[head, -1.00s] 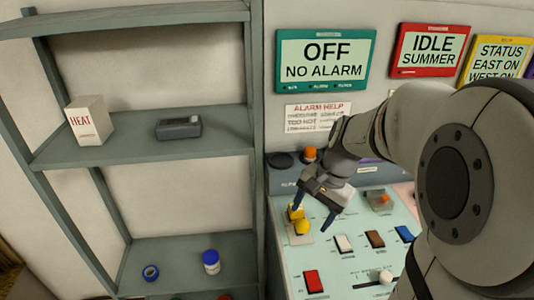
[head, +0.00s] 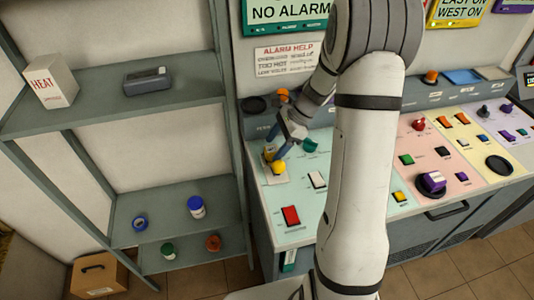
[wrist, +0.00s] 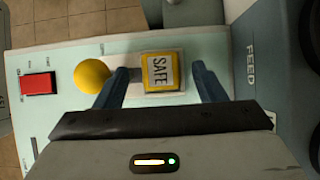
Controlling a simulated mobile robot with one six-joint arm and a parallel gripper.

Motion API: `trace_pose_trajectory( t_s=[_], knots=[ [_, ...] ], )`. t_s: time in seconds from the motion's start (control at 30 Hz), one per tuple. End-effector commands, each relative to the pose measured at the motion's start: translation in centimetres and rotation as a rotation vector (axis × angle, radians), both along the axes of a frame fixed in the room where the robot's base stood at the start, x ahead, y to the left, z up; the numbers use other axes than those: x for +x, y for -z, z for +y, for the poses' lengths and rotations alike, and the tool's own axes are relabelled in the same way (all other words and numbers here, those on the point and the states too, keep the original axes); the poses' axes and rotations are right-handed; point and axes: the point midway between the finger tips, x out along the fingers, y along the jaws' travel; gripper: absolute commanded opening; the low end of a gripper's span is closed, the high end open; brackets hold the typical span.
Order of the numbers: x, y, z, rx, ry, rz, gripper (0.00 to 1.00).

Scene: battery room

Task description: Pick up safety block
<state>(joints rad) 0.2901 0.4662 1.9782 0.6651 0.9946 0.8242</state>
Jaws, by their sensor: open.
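The safety block is a yellow block with a white label reading SAFE (wrist: 162,72). In the wrist view it sits on the pale green panel, between the two blue fingers of my gripper (wrist: 160,85). The fingers are open, with a gap on each side of the block. A yellow ball knob (wrist: 91,75) is just left of the left finger. In the head view my gripper (head: 277,153) is down at the panel's left end, around the yellow block (head: 269,152), which it partly hides. The yellow knob (head: 279,168) shows just below.
A red rocker switch (head: 291,215) and a white switch (head: 317,179) are near the block on the panel. An orange button (head: 282,95) stands behind. A grey shelf unit (head: 180,110) stands left of the console. More switches fill the panel's right side.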

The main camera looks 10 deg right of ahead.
Motion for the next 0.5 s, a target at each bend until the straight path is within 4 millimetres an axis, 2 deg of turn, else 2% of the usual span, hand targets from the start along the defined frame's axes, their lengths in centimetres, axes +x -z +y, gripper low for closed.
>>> trace_pose_trajectory(
  t_s=[0.2, 0.43, 0.5],
  knots=[
    [0.0, 2.0, 1.3, 0.000, -0.001, 0.001, 0.64],
    [0.0, 2.1, 1.3, 0.000, 0.001, -0.001, 0.64],
    [0.0, 2.1, 1.3, 0.000, 0.001, -0.001, 0.59]
  ],
)
